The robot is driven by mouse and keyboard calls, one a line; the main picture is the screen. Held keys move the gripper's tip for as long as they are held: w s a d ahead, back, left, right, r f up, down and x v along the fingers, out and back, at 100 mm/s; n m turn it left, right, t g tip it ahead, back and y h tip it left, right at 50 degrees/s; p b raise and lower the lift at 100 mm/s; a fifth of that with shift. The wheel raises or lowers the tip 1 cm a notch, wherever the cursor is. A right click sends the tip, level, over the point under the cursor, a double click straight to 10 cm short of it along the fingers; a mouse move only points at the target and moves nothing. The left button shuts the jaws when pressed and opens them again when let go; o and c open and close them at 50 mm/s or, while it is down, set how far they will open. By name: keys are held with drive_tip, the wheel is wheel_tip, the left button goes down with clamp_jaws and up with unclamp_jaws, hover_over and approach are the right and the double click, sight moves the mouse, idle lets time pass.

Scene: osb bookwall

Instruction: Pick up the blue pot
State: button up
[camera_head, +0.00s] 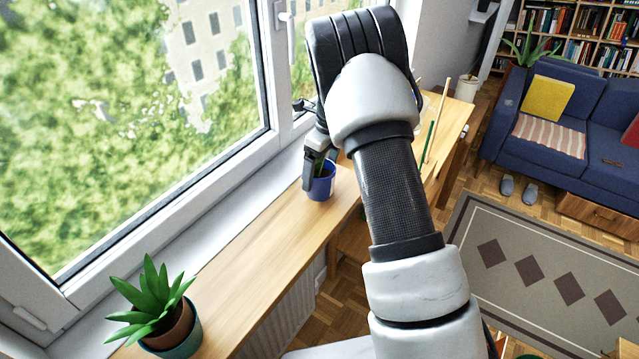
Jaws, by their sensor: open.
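The blue pot (322,189) stands upright on the wooden windowsill board (258,235), near the window. A small dark green plant shows inside it, mostly hidden by my fingers. My gripper (316,172) is open and points down at the pot, with its fingers at the rim. One finger overlaps the pot's left side in the picture. I cannot tell whether the fingers touch the pot. My arm covers the area right of and behind the pot.
A green succulent (152,303) in a teal pot (186,340) stands at the near left of the sill. The window frame (168,220) runs along the left. The board between the two pots is clear. A blue sofa (560,125) and a patterned rug (545,265) are at the right.

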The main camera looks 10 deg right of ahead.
drive_tip(key=f, duration=0.4)
drive_tip(key=shift+w+a+f, duration=0.25)
drive_tip(key=shift+a+f, duration=0.1)
drive_tip(key=shift+r, duration=0.1)
drive_tip(key=c, duration=1.4)
